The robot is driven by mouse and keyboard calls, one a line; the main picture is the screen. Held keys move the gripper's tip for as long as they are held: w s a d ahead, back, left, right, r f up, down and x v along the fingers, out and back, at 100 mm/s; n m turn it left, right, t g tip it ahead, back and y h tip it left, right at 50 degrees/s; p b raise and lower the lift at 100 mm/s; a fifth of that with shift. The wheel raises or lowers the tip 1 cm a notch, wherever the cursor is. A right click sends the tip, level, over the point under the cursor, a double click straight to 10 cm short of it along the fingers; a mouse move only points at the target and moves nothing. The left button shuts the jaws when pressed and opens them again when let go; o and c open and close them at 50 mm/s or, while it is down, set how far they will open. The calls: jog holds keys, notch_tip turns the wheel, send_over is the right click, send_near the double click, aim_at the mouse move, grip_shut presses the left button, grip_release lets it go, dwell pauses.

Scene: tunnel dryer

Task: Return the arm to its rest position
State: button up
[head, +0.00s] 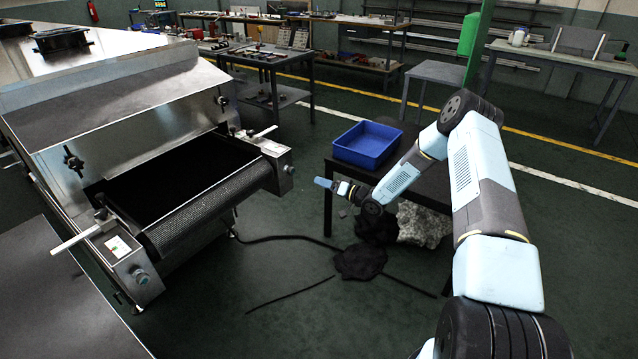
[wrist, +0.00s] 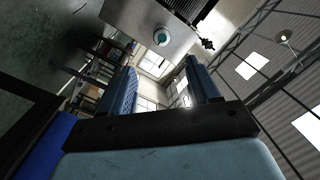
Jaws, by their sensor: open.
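My gripper (head: 328,184) is at the end of my light blue and black arm in the head view. It points left, toward the tunnel dryer, beside the dark table's left edge and below the blue bin. In the wrist view my gripper (wrist: 162,92) shows two blue fingers spread apart with nothing between them. The arm reaches up from the lower right, bends at a high elbow and comes down to the gripper. The blue bin (head: 368,158) stands on the dark table (head: 436,180) and looks empty.
The steel tunnel dryer (head: 120,110) with its mesh belt end (head: 205,212) fills the left. Black cloth-like material (head: 360,261) and a grey lumpy heap (head: 422,224) lie on the floor near the table. Workbenches (head: 268,58) stand behind.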

dwell(0.3)
jog(key=s+d+r+n+h, duration=0.1)
jog(key=d+r+h, duration=0.4)
jog(key=r, duration=0.8)
jog(key=d+r+h, duration=0.4)
jog(key=r+h, duration=0.1)
jog(key=r, duration=0.8)
jog(key=s+d+r+h, duration=0.4)
jog(key=s+r, duration=0.4)
jog(key=r, duration=0.1)
jog(key=s+d+r+m+g+h, duration=0.15)
jog(key=s+r, duration=0.25)
jog(key=s, duration=0.6)
jog(key=s+d+r+m, duration=0.15)
jog(key=s+r, duration=0.25)
jog(key=s, duration=0.6)
jog(key=s+d+r+g+h, duration=0.15)
jog(key=s+r, duration=0.25)
jog(key=s, duration=0.6)
jog(key=s+f+g+y, duration=0.1)
jog(key=s+y, duration=0.1)
jog(key=s, duration=1)
jog(key=shift+s+a+f, duration=0.3)
jog(key=shift+s+a, duration=0.05)
jog(key=shift+a, duration=0.05)
